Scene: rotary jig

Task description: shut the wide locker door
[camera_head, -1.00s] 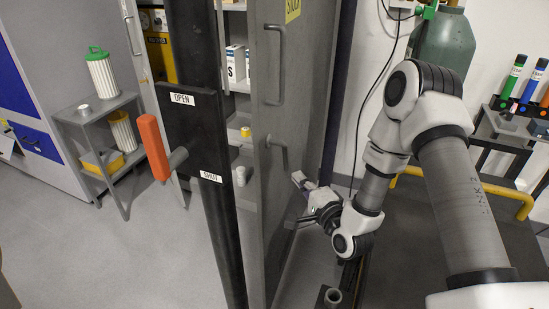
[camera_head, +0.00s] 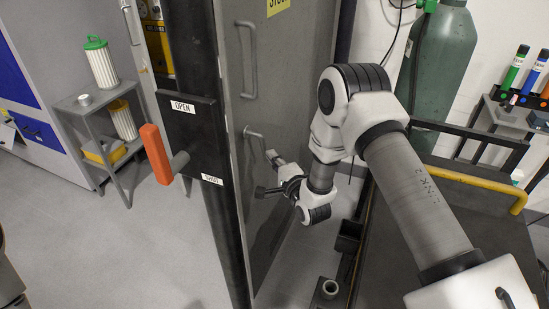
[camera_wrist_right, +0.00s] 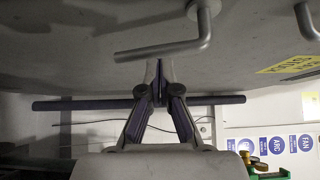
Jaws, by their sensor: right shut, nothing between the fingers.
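The wide grey locker door (camera_head: 290,75) stands in the middle of the head view, with an upper bar handle (camera_head: 246,60) and a lower bar handle (camera_head: 255,143). In the right wrist view the shut fingertips (camera_wrist_right: 158,68) are at or very near the door face (camera_wrist_right: 80,40), beside a bar handle (camera_wrist_right: 165,50). My left gripper is not in view.
A black post carries an OPEN/SHUT plate (camera_head: 190,130) and an orange lever (camera_head: 156,153) left of the door. A shelf cart (camera_head: 75,110) with filters stands at left. A green gas cylinder (camera_head: 440,75) and a yellow rail (camera_head: 470,175) are at right.

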